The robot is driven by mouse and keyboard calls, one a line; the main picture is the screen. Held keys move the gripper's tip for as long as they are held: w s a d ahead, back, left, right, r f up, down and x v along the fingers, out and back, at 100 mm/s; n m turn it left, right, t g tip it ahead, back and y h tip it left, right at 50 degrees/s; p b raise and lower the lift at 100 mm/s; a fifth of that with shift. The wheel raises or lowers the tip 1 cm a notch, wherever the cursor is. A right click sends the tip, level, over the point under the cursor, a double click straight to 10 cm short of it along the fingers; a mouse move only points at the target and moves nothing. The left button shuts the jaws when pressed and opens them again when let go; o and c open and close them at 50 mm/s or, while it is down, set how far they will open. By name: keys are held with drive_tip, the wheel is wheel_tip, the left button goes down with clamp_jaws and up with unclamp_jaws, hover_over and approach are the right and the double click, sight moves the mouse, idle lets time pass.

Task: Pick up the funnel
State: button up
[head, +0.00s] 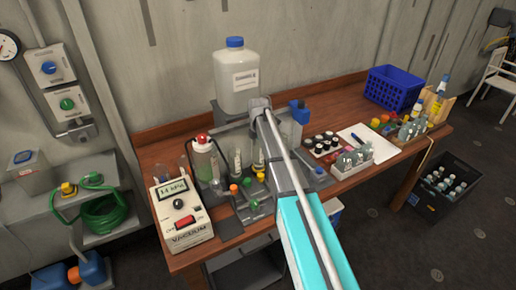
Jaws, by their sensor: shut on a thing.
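I cannot make out a funnel on the wooden bench. My arm reaches up from the bottom middle of the head view, over the glassware, and its grey end joint stands in front of a large white jug (236,82) with a blue cap. My gripper's fingers do not show; the arm hides them and whatever is directly behind it.
A vacuum gauge box (180,212) stands at the bench's left, beside a red-capped bottle (204,160). Dark-capped vials (321,144), a bottle tray (352,162) and a clipboard (372,142) lie right. A blue basket (394,88) stands behind; a black crate (444,195) is on the floor.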

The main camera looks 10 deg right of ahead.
drive_tip(key=shift+r+p, duration=0.55)
drive_tip(key=shift+r, duration=0.2)
drive_tip(key=s+d+r+p, duration=0.1)
drive_tip(key=s+r+p, duration=1)
drive_tip(key=s, duration=0.3)
drive_tip(key=shift+d, duration=0.3)
drive_tip(key=shift+f, duration=0.2)
wheel_tip(320, 180, down, 11)
drive_tip(key=b, duration=1.1)
drive_tip(key=shift+r, duration=0.15)
